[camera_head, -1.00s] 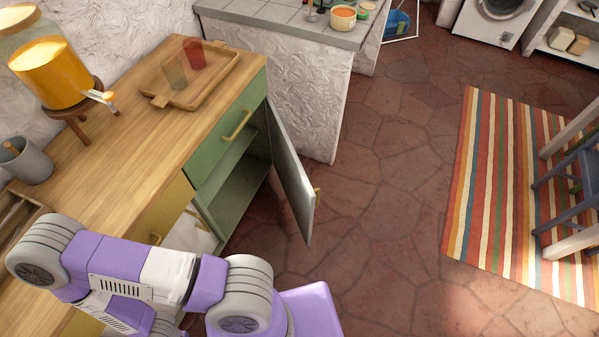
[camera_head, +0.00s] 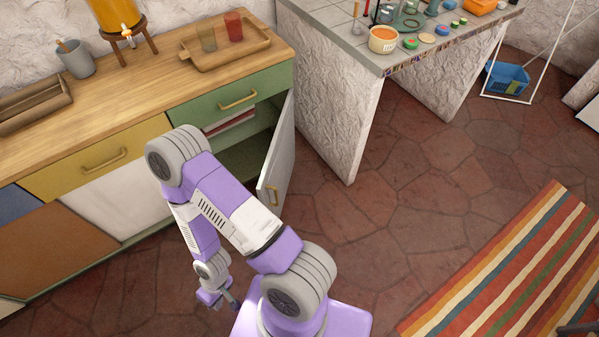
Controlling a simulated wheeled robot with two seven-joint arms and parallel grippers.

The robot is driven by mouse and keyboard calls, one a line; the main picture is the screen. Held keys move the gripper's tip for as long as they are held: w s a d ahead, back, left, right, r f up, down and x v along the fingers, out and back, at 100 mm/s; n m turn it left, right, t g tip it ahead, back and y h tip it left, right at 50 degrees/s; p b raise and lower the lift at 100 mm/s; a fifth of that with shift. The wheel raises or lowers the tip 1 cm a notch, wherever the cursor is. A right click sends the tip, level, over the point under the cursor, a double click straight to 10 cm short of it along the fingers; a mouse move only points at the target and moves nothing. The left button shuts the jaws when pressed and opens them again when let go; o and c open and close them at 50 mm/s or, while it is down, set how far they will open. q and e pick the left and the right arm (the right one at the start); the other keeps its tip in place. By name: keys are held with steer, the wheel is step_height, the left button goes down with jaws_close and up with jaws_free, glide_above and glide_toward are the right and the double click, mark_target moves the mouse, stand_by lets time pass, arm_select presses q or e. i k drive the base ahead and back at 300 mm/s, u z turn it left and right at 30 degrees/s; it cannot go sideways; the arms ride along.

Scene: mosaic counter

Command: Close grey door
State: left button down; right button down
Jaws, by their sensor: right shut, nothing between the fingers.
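The grey door (camera_head: 281,150) of the green lower cabinet stands open, swung out from the cabinet's right side. My left gripper is not in view.
Above the opening is a green drawer (camera_head: 212,106) with a yellow handle. The wooden counter (camera_head: 130,97) holds a tray (camera_head: 228,51) with two cups. A white textured counter (camera_head: 335,105) stands right of the door. Floor is clear toward the striped rug (camera_head: 515,270).

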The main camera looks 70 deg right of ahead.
mark_target(271, 188)
steer(key=z, duration=2.1)
steer(key=k, duration=0.9)
steer(key=z, duration=1.15)
steer(key=i, duration=1.05)
steer(key=u, duration=0.5)
steer(key=i, duration=0.55)
steer(key=u, duration=0.45)
